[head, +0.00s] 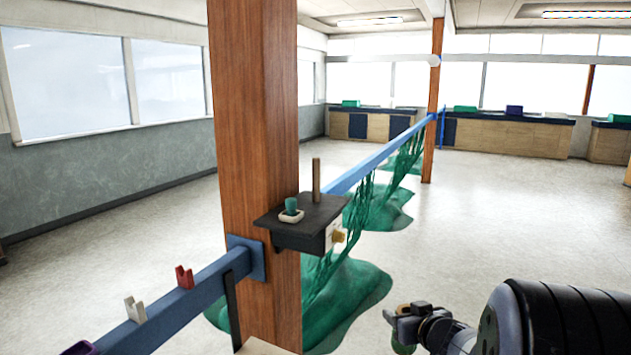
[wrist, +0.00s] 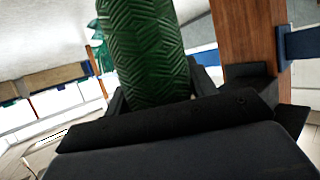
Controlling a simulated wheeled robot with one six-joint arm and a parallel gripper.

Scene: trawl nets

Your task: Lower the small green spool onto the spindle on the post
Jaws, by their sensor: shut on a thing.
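The green spool (wrist: 145,50) fills the upper middle of the wrist view, with a ribbed wound surface, between my dark jaws. My gripper (head: 405,322) is shut on it at the lower right of the head view, where a little of the green spool (head: 403,348) shows below the jaws. The spindle (head: 316,180) is a bare brown upright peg on a dark shelf (head: 312,215) fixed to the wooden post (head: 257,130). My gripper is to the right of the shelf and apart from it. The post (wrist: 247,35) also shows in the wrist view.
A small teal cup-like thing (head: 291,205) stands in a white dish (head: 291,217) on the shelf, left of the spindle. A blue rail (head: 190,298) runs past the post, carrying red and white notched holders. Green nets (head: 345,300) hang behind. Floor to the right is open.

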